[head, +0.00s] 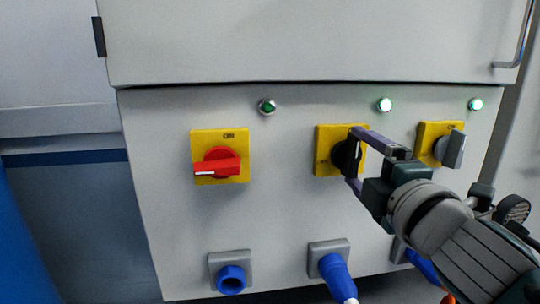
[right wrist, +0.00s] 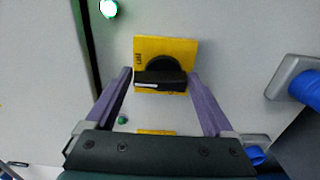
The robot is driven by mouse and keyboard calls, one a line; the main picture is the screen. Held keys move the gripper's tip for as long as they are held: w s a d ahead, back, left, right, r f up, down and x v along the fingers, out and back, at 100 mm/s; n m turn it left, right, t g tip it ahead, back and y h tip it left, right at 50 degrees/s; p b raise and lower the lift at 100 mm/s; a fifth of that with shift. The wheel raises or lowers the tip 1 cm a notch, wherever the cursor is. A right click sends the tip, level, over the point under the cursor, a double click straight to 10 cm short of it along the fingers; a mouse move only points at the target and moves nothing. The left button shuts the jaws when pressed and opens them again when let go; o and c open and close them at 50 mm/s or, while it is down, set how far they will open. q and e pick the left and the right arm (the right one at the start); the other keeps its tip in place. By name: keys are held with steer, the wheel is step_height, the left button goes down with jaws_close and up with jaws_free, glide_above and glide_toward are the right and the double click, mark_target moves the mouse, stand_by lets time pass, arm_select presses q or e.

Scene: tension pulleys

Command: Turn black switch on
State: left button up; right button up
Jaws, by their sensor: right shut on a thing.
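The black switch (head: 345,156) is a rotary knob on a yellow plate (head: 325,136), in the middle of the panel's switch row. My right gripper (head: 355,158) is shut on its handle. In the right wrist view, the black switch (right wrist: 160,81) sits between the purple fingertips (right wrist: 160,80), one at each end of the handle. The handle stands upright on the panel, its white mark towards the ON lettering. The green lamp (head: 384,104) above it is lit. My left gripper does not show.
A red switch (head: 217,165) on the left lies horizontal, its lamp (head: 267,106) dim. A grey switch (head: 450,149) on the right stands upright, its lamp (head: 475,104) lit. Blue plugs (head: 231,279) stick out below. A cabinet box overhangs above the switch panel.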

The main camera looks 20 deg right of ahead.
steer(key=o, duration=1.1)
steer(key=shift+s, duration=0.1)
steer(key=shift+b+v, duration=1.2)
steer(key=shift+v, duration=3.7)
